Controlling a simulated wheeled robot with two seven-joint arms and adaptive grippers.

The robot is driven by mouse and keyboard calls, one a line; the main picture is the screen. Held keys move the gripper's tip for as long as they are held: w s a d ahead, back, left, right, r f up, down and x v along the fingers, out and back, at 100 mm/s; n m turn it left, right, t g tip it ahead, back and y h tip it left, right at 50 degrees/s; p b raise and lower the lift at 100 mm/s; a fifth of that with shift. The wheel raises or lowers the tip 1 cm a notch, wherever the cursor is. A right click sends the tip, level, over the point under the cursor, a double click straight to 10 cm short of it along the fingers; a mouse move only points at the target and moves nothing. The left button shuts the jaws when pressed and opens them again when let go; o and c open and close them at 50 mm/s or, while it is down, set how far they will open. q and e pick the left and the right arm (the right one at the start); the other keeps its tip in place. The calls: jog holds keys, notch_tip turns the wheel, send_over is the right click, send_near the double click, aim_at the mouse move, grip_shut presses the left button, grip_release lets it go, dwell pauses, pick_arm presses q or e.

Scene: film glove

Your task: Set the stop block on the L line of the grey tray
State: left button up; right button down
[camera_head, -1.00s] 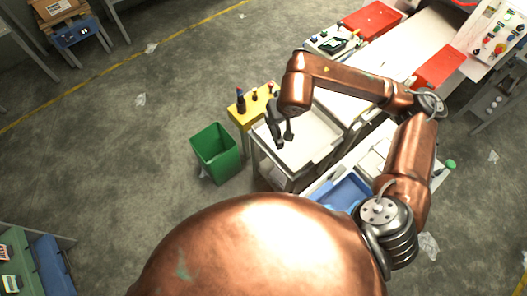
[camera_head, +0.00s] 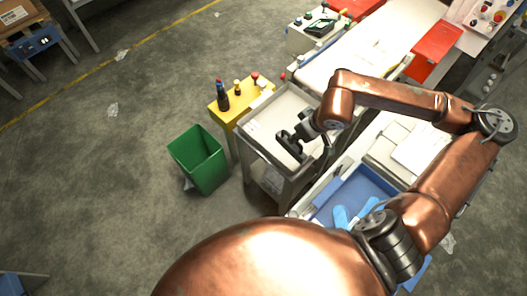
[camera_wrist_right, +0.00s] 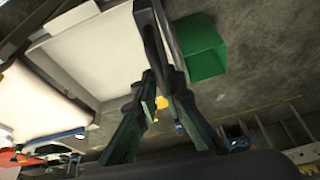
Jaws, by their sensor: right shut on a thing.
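My right gripper (camera_head: 290,144) is over the pale floor of the grey tray (camera_head: 250,128), inside its outline. In the right wrist view its dark fingers (camera_wrist_right: 158,82) are closed together around a dark, narrow piece (camera_wrist_right: 150,28), which I take to be the stop block. Its shape is hard to make out against the fingers. The tray also shows in the wrist view (camera_wrist_right: 85,55), at the upper left. I cannot make out the L line or whether the piece touches the tray. My left gripper is out of view.
A green bin (camera_head: 200,160) stands on the floor left of the tray. A yellow stand (camera_head: 228,112) with bottles adjoins the tray. A blue tray (camera_head: 355,190) with blue gloves (camera_head: 352,214) lies nearer me. A red box (camera_head: 436,48) is at the upper right.

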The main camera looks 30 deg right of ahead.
aim_at(294, 145)
jog(key=shift+n, duration=0.5)
jog(key=f+b, duration=0.2)
jog(key=f, duration=0.1)
jog(key=f+b, duration=0.1)
jog(key=shift+s+d+f, duration=0.1)
jog(key=shift+d+f, duration=0.05)
jog(key=shift+d, duration=0.25)
jog(key=shift+w+a+f+b, duration=0.15)
jog(key=shift+w+f+b, duration=0.05)
jog(key=shift+w+b, duration=0.2)
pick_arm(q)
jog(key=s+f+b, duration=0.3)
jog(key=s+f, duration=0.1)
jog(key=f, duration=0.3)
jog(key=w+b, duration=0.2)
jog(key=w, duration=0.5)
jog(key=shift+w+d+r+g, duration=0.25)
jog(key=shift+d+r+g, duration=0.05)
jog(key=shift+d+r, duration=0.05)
pick_arm(e)
jog(key=w+a+f, duration=0.4)
jog(key=w+f, duration=0.8)
jog(key=shift+w+f, duration=0.25)
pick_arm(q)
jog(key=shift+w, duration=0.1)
pick_arm(e)
jog(key=shift+f, duration=0.1)
